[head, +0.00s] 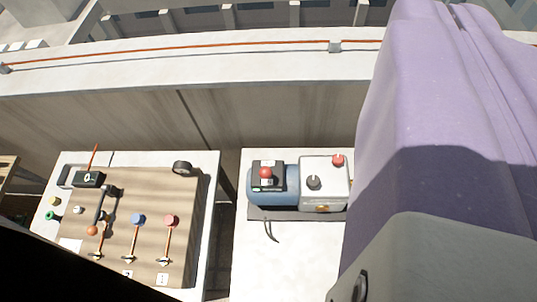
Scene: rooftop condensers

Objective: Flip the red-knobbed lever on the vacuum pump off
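The vacuum pump (287,200) sits on a pale table top right of centre. It has a blue body, a white box at its right end and a dark base. The red-knobbed lever (265,173) stands on a black switch plate on the blue body, with a small green mark beside it. The white box carries a black knob (313,182) and a second red knob (338,160) at its far right corner. Which way the lever is thrown is hard to tell from above. My gripper's fingers do not show. A large purple and grey part of my arm fills the right side.
A wooden panel (185,232) with blue, red and orange-knobbed parts and a black handle lies on a second pale table (210,165) at left. A narrow gap separates the tables. A parapet (300,65) with an orange pipe runs behind. A dark shape covers the bottom left.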

